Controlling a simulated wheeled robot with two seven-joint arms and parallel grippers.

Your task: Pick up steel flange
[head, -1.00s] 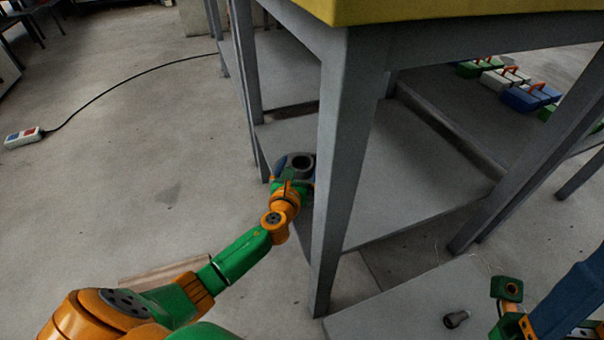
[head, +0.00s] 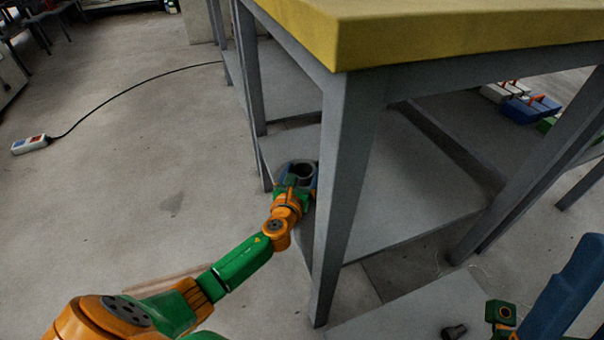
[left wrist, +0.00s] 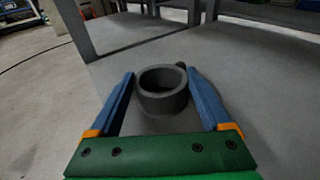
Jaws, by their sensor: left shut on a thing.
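The steel flange (left wrist: 165,103) is a dark grey ring on a wider base, standing upright with its bore facing up. It is at the edge of the grey lower shelf under the yellow-topped table. In the head view the flange (head: 303,181) is partly hidden by my left gripper (head: 301,173). The left wrist view shows my left gripper (left wrist: 160,75) with a blue finger on each side of the flange, shut on it. Whether its base has left the shelf cannot be told.
A grey table leg (head: 345,190) stands close to the right of my left gripper. The yellow tabletop (head: 430,35) is above. Coloured toolboxes (head: 522,108) sit at the back right. A power strip (head: 30,144) lies on the open floor at left.

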